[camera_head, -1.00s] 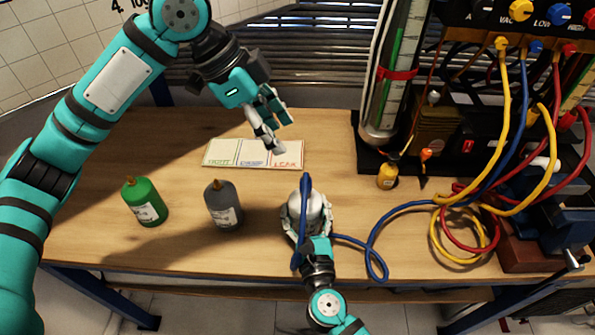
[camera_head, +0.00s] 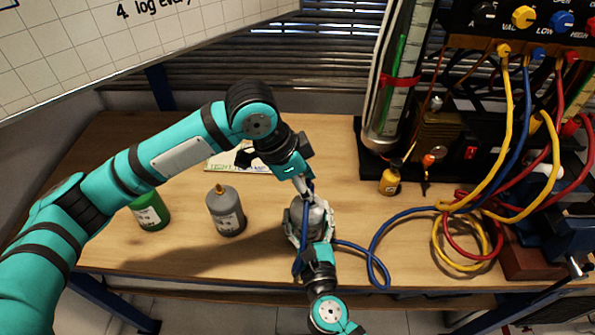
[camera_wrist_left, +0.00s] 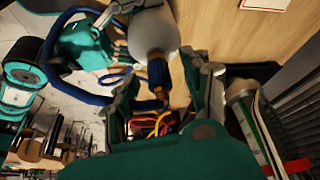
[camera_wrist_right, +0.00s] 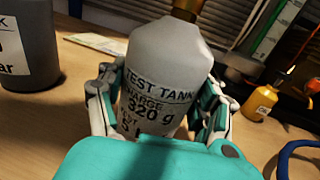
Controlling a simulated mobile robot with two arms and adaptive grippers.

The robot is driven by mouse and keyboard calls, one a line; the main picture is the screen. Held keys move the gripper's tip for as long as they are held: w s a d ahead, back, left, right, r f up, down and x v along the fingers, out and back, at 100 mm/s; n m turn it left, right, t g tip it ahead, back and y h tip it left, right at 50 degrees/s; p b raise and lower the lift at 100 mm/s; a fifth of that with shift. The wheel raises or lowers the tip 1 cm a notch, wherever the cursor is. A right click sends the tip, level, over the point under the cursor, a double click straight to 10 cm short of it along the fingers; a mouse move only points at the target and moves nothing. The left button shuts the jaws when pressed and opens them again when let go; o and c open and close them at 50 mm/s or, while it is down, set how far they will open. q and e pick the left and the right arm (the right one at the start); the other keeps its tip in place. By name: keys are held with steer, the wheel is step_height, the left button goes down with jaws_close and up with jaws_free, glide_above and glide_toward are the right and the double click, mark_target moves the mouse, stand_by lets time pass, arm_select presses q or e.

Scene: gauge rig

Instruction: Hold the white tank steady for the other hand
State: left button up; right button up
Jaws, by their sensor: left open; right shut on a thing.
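The white tank (camera_head: 314,218) stands at the table's front edge, about upright. In the right wrist view the tank (camera_wrist_right: 165,65) shows a "TEST TANK" label and a brass fitting on top. My right gripper (camera_head: 308,240) is shut around its body. My left gripper (camera_head: 303,188) is open just above the tank's top. In the left wrist view its fingers are on either side of the brass fitting (camera_wrist_left: 158,72), and I cannot tell whether they touch it. The blue hose (camera_head: 370,255) passes close by the tank; its end is hard to make out.
A grey tank (camera_head: 226,212) and a green tank (camera_head: 150,210) stand to the left, the green one partly behind my left arm. A label card (camera_head: 222,163) lies behind. A small yellow bottle (camera_head: 389,182), coiled hoses (camera_head: 465,240) and the gauge rig (camera_head: 520,40) are to the right.

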arm_select(q)
steer(key=shift+d+f, duration=0.2)
steer(key=shift+f, duration=0.3)
steer(key=shift+w, duration=0.1)
jaws_close()
